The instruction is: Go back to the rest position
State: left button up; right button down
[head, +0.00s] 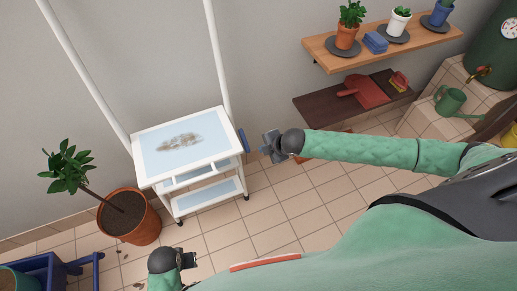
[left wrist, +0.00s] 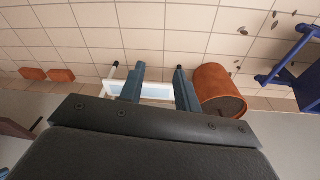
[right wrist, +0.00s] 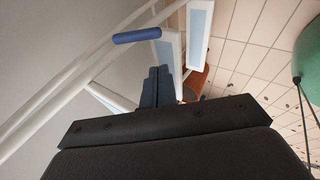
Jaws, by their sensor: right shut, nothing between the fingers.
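My right gripper (head: 268,147) reaches in from the right in the head view, just right of the white trolley's (head: 146,178) blue handle (head: 243,140). A small gap shows between them there. Its fingers are together and empty in the right wrist view (right wrist: 157,88), where the blue handle (right wrist: 137,36) shows at upper left. My left gripper (head: 190,260) is low in the head view, above the tiled floor and in front of the trolley. In the left wrist view (left wrist: 157,88) its fingers are apart with nothing between them.
A brown smear (head: 180,142) lies on the trolley's pale blue top. A potted tree (head: 128,222) stands left of the trolley, with a blue frame (head: 45,270) at lower left. Shelves (head: 410,48) with plants hang at upper right. Floor tiles between the grippers are clear.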

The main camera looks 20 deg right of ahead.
jog(key=shift+s+d+r, duration=0.2)
jog(key=shift+s+r, duration=0.3)
jog(key=shift+s, duration=0.05)
jog(key=w+d+r+m+h, duration=0.4)
jog(key=w+r+m, duration=0.1)
jog(key=m, duration=0.2)
jog(key=s+a+f+m+g, duration=0.1)
jog(key=s+a+f+m, duration=0.2)
jog(key=s, duration=0.7)
jog(key=s+a+f+m+g, duration=0.2)
jog(key=s+a+f+m, duration=0.2)
jog(key=s+f, duration=0.4)
jog(key=s+a+f+m+g+y, duration=0.1)
jog(key=s+a+f+m, duration=0.3)
jog(key=s, duration=0.7)
jog(key=shift+s+a+f+g, duration=0.4)
jog(key=shift+f+g, duration=0.2)
jog(key=shift+f, duration=0.05)
